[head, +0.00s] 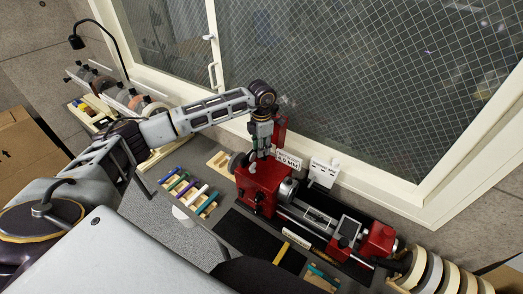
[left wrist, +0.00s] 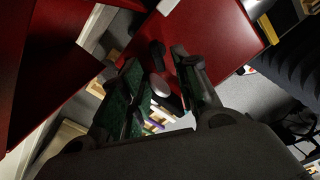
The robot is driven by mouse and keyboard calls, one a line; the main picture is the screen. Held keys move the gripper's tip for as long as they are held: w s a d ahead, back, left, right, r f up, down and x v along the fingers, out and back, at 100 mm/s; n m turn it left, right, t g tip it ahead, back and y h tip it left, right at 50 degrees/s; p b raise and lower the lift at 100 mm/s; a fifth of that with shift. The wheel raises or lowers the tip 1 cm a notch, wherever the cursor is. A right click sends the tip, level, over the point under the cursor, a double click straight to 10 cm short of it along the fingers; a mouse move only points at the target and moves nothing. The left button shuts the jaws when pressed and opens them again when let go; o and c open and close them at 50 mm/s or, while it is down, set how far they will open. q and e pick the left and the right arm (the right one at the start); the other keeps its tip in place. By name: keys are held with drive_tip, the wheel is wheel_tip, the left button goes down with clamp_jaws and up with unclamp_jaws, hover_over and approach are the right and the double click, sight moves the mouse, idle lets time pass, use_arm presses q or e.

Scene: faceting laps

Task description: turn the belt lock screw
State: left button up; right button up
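The red lathe (head: 262,180) stands on the bench, with its headstock directly below my left gripper (head: 260,154). In the left wrist view the red headstock casing (left wrist: 215,35) fills the upper middle. A dark knob-like part with a pale round end (left wrist: 160,85) shows between the fingers of my left gripper (left wrist: 157,62); it looks like the belt lock screw, but I cannot be sure. The fingers are apart, with green inner pads, one on each side of that part. I cannot tell whether they touch it. My right gripper is not in view.
A tray of coloured sticks (head: 188,192) lies left of the lathe. A meshed window (head: 370,80) rises behind. Round laps (head: 425,270) stand at the lower right.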

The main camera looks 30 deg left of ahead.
use_arm(q)
drive_tip(key=shift+f, duration=1.35)
clamp_jaws()
